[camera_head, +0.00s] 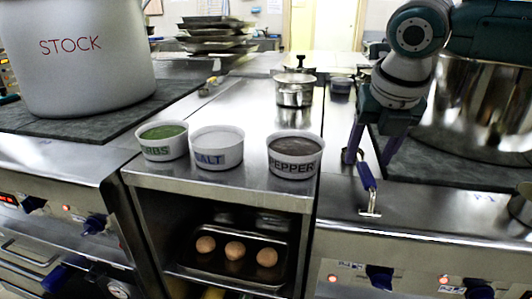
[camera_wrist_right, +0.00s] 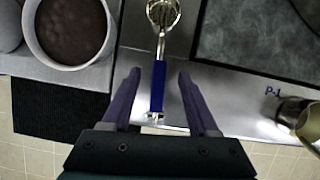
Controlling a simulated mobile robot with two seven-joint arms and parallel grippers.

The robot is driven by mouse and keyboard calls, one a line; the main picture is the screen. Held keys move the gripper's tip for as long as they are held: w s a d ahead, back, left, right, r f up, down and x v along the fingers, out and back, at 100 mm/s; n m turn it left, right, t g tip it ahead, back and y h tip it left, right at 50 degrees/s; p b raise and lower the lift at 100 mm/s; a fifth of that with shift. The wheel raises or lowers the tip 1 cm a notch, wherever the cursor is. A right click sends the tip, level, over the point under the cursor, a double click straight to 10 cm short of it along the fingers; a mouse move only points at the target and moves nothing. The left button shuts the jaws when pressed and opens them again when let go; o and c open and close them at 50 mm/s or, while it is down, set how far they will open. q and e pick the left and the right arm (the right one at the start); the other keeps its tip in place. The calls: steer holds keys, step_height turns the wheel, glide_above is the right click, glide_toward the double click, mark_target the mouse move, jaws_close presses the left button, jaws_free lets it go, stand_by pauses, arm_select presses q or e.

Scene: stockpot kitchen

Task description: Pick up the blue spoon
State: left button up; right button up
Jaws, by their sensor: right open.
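The blue spoon has a blue handle (camera_head: 367,177) with a metal hanging end and lies on the steel counter to the right of the pepper tub. In the right wrist view, its blue handle (camera_wrist_right: 158,88) points toward me, and its metal bowl is at the top edge. My right gripper (camera_head: 369,157) is open, pointing down over the spoon. In the wrist view, its two purple fingers (camera_wrist_right: 159,76) lie on either side of the handle, with a gap on each side. My left gripper is not in view.
The pepper tub (camera_head: 295,156) stands left of the spoon, beside the salt tub (camera_head: 217,149) and herbs tub (camera_head: 162,142). A dark stove slab (camera_head: 435,172) with a large metal pot (camera_head: 478,105) is to the right. A small lidded pot (camera_head: 294,93) stands behind. The counter's front edge is near.

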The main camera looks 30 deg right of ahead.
mark_target(364, 165)
steer(key=b+x, duration=0.1)
steer(key=x, duration=0.3)
jaws_close()
stand_by(0.4)
stand_by(1.0)
